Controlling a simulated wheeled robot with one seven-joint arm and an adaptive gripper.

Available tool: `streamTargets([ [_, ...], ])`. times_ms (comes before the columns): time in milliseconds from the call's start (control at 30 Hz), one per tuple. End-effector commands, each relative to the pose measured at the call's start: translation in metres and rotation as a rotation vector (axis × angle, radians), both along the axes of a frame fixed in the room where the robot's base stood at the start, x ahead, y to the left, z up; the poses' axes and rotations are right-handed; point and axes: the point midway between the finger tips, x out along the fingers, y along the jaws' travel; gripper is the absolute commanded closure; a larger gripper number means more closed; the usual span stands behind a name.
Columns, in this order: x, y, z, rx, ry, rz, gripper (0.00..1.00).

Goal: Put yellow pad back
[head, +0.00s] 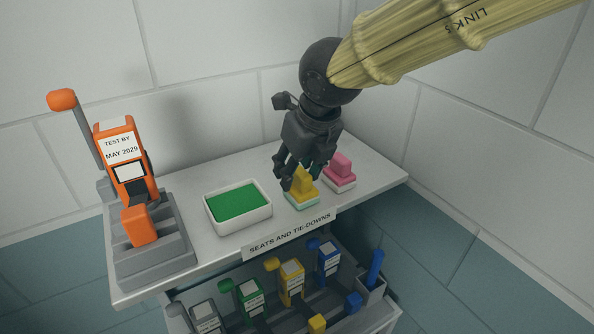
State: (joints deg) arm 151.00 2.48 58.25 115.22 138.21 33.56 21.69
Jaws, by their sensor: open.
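The yellow pad (302,187) has an upright grip and stands on a white base with a green edge, on the shelf top right of the middle. My gripper (297,176) points down at the yellow pad from above and behind, with its fingers beside the yellow grip. It is open, and whether a finger touches the pad cannot be told. Part of the pad's left and rear side is hidden by the fingers. A white tray (210,213) with a green floor sits to the left, with nothing standing in it.
A pink pad (341,168) stands close to the right of the yellow one. An orange device (128,165) on a grey stepped stand (150,253) occupies the left end. Coloured devices fill the lower shelf. Walls are close behind and to the right.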

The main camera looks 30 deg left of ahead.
Motion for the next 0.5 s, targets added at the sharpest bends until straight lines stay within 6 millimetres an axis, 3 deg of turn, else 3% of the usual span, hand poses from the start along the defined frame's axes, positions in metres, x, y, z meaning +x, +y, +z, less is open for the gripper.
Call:
streamTargets([
  [500, -0.015, -0.027, 0.074, 0.005, -0.001, -0.001, 0.56],
])
